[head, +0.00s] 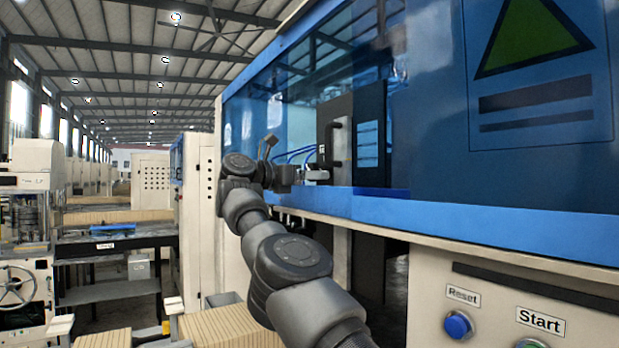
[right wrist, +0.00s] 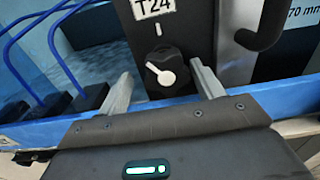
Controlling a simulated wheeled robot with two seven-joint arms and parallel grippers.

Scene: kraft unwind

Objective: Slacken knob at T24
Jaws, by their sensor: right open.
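The T24 knob (right wrist: 166,70) is a round black knob with a white pointer, on a dark panel in the right wrist view. The white label T24 (right wrist: 153,8) sits above it, with a short white mark between. The pointer lies tilted, its narrow end toward the upper left. My right gripper (right wrist: 160,74) is open, with one finger on each side of the knob. I cannot tell whether the fingers touch it. In the head view my right gripper (head: 316,175) reaches the machine front, and the knob is too small to make out. My left gripper is not in view.
A black handle (right wrist: 262,25) stands right of the knob. Blue hoses (right wrist: 48,40) run at the left. A blue rail (head: 375,205) crosses below the opening. The blue Reset button (head: 458,325) is at the lower right. A blue see-through cover (head: 440,130) stands to the right.

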